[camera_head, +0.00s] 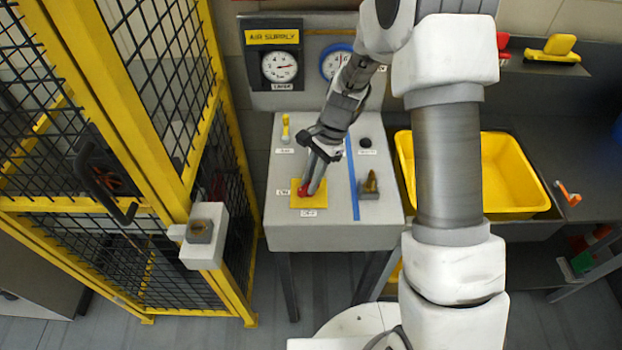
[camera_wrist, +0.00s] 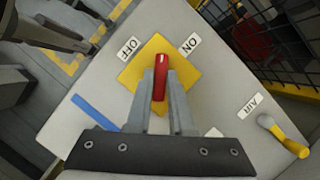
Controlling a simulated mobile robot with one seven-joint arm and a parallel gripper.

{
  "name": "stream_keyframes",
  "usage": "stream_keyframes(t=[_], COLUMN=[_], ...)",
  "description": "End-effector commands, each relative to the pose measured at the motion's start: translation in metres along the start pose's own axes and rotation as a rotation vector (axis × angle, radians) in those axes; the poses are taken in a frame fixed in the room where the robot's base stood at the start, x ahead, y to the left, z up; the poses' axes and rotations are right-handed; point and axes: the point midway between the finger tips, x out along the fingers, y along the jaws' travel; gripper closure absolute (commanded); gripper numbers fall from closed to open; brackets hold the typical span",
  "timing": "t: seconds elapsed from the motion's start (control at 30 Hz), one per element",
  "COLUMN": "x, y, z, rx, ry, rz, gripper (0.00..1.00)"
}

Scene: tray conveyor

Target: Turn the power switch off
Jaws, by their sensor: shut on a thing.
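The power switch is a yellow plate (camera_head: 321,199) with a red handle (camera_head: 303,191) on the grey console. An ON label (camera_head: 283,192) stands left of the plate and an OFF label (camera_head: 308,212) in front of it. In the wrist view, the red handle (camera_wrist: 161,70) lies over the yellow plate (camera_wrist: 133,77), pointing between the OFF label (camera_wrist: 128,47) and the ON label (camera_wrist: 192,43). My gripper (camera_head: 309,188) reaches down to the plate with its fingers shut on the red handle. The wrist view shows my gripper (camera_wrist: 161,88) with the handle between its fingertips; they hide the handle's lower part.
Gauges (camera_head: 281,68) stand behind. A yellow mesh fence (camera_head: 235,130) is close on the left, a yellow tray (camera_head: 530,206) on the right.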

Motion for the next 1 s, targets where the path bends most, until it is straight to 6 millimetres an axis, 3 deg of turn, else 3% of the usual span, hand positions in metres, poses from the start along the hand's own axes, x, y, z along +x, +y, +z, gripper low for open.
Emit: stream_keyframes(t=[0.6, 1.0], x=[0.0006, 0.0007], y=[-0.0039, -0.0054], z=[0.0005, 0.0019], rx=[-0.537, -0.783], ry=[0.001, 0.001], rz=[0.222, 0.323], gripper=[1.00, 1.00])
